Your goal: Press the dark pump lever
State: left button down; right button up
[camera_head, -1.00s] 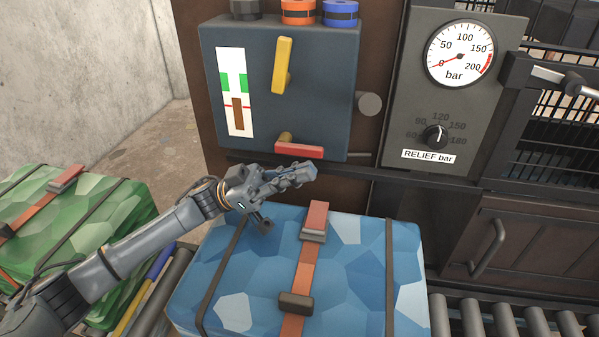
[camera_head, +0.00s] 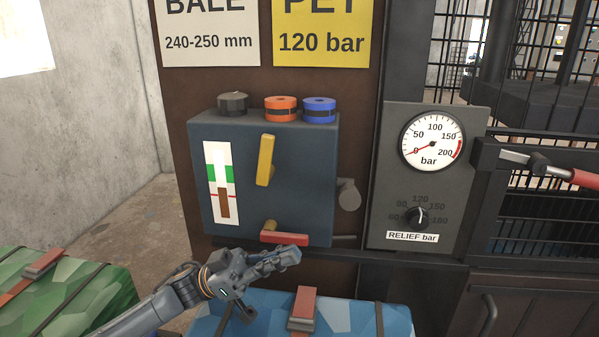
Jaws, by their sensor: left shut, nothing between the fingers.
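A blue-grey box (camera_head: 300,165) is fixed on the brown panel. A yellow lever (camera_head: 265,160) stands upright on its front, and a red-ended lever (camera_head: 284,238) sits at its lower edge. A dark round knob (camera_head: 348,195) and a short dark bar (camera_head: 345,239) show at the box's right side. I cannot tell which part is the dark pump lever. My left gripper (camera_head: 292,256) is shut and empty, in front of and just below the red-ended lever; I cannot tell whether they touch. My right gripper is out of view.
A gauge (camera_head: 433,142) reads about 0 bar above a relief dial (camera_head: 418,216). A red-gripped metal handle (camera_head: 575,178) juts out at the right. A blue bale (camera_head: 345,318) lies below my gripper and a green bale (camera_head: 80,300) at the left. Coloured tape rolls (camera_head: 281,109) stand on the box.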

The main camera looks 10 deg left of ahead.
aim_at(346, 191)
pick_arm(q)
notch_tip(346, 191, up, 9)
jog(key=a+n+t+y+p, duration=0.1)
jog(key=n+t+p, duration=0.5)
jog(key=n+p, duration=0.2)
jog(key=shift+s+a+f+n+p, duration=0.25)
jog(key=shift+a+n+p, duration=0.1)
jog(key=shift+n, duration=0.15)
jog(key=p+x, duration=0.5)
jog(key=x, duration=0.5)
jog(key=shift+f, duration=0.15)
